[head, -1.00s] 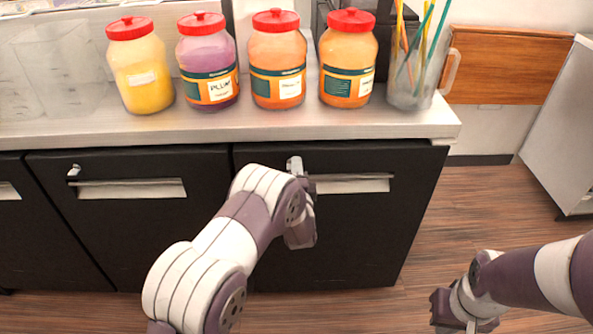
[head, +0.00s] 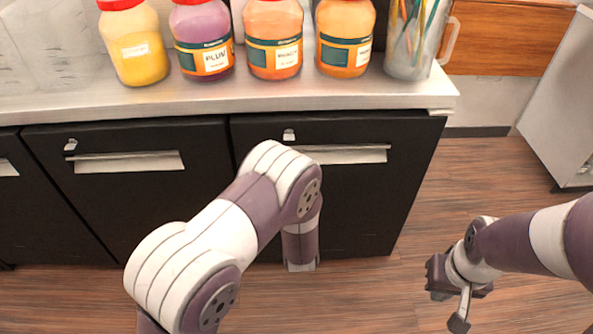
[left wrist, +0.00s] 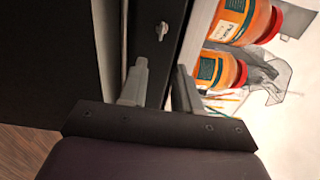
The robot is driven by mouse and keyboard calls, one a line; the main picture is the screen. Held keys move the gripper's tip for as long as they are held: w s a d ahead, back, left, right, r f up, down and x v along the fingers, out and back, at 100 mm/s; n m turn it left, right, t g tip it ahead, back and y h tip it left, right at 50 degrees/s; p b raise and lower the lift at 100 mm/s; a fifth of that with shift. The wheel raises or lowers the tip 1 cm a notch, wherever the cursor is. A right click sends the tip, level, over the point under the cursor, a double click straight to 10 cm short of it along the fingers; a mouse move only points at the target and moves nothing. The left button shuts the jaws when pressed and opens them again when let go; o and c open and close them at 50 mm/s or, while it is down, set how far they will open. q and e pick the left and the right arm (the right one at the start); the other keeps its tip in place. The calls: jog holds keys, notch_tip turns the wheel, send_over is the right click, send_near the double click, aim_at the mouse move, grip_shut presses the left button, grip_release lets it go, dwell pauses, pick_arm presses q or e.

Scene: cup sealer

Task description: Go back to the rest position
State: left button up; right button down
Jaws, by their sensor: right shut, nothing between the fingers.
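My left arm bends at the elbow in front of the black cabinet, with its forearm hanging down; its gripper is hidden in the head view. In the left wrist view the left gripper (left wrist: 160,88) shows two separated fingers with nothing held between them, and the cabinet front and counter edge beyond. My right gripper (head: 459,311) is low at the right of the head view, over the wooden floor, shut and empty.
The counter (head: 300,97) carries a yellow jar (head: 139,48), a purple plum jar (head: 203,42), two orange jars (head: 273,40) (head: 345,38) and a straw pitcher (head: 414,45). Black cabinet doors (head: 125,195) stand below. Floor (head: 400,295) is clear between my arms.

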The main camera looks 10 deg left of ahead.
pick_arm(q)
notch_tip(320, 180, down, 8)
jog(key=s+d+n+g+h, duration=0.2)
jog(key=n+g+h, duration=0.1)
jog(key=n+g, duration=0.15)
jog(key=s+d+r+n+g+h+p, duration=0.2)
jog(key=s+n+g+p, duration=0.25)
jog(key=s+g, duration=0.45)
jog(key=s+a+r+n+g+p, duration=0.1)
jog(key=s+a+r+n+p, duration=0.2)
jog(key=s+r, duration=0.3)
jog(key=s+a+r+n+g+p, duration=0.1)
jog(key=s+a+r+p, duration=0.3)
jog(key=r, duration=1)
jog(key=shift+s+a+r+n, duration=0.2)
jog(key=shift+s+a+n, duration=0.5)
jog(key=shift+s+n, duration=0.3)
